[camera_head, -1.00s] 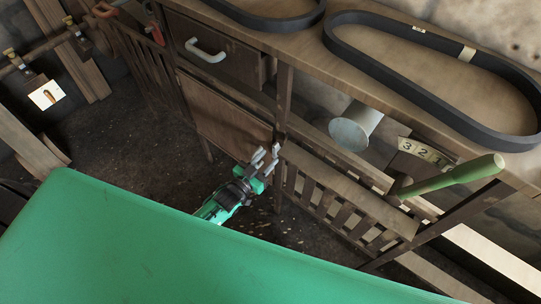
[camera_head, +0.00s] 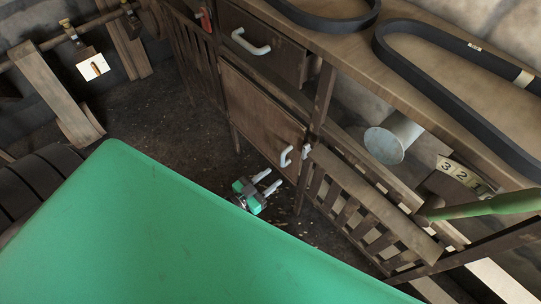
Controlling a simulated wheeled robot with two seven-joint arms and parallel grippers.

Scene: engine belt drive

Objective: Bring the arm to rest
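My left gripper (camera_head: 270,180), green and dark with two pale fingers, shows low in front of the wooden cabinet. Its fingers are apart with nothing seen between them, so it is open. It is just below and left of the light metal handle (camera_head: 286,156) on the cabinet door (camera_head: 255,115), with a visible gap between them. The rest of the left arm is hidden behind a large green surface in the foreground. My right gripper is not in view.
Black belts (camera_head: 455,100) lie on the wooden bench (camera_head: 410,15). Below are a drawer (camera_head: 262,45), a grey cylinder (camera_head: 392,138), a numbered plate (camera_head: 460,173), a green-handled lever (camera_head: 490,205) and a slatted rack (camera_head: 365,205). The dark floor (camera_head: 165,130) left of the cabinet is clear.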

